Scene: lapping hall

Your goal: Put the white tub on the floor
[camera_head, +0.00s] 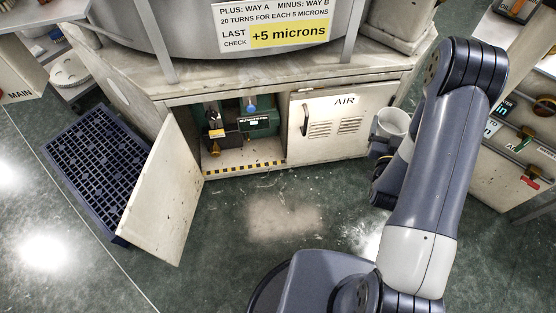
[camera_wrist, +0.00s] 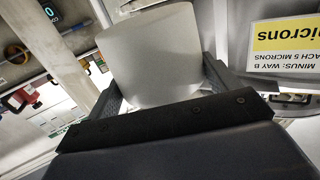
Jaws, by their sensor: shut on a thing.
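The white tub (camera_head: 393,123) is to the right of the cabinet door marked AIR in the head view, partly hidden by my arm. In the wrist view the tub (camera_wrist: 152,58) fills the middle, between my two fingers. My gripper (camera_wrist: 163,82) is shut on it, one finger at each side. In the head view the gripper is mostly hidden behind my wrist. The green-grey floor (camera_head: 290,235) shows below, and the tub is held above it.
The cabinet's left door (camera_head: 165,190) stands open over the floor, beside a dark blue grid platform (camera_head: 95,165). The AIR door (camera_head: 328,122) is shut. Drawers (camera_head: 520,150) stand at the right. Floor before the cabinet is clear, with a pale dusty patch.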

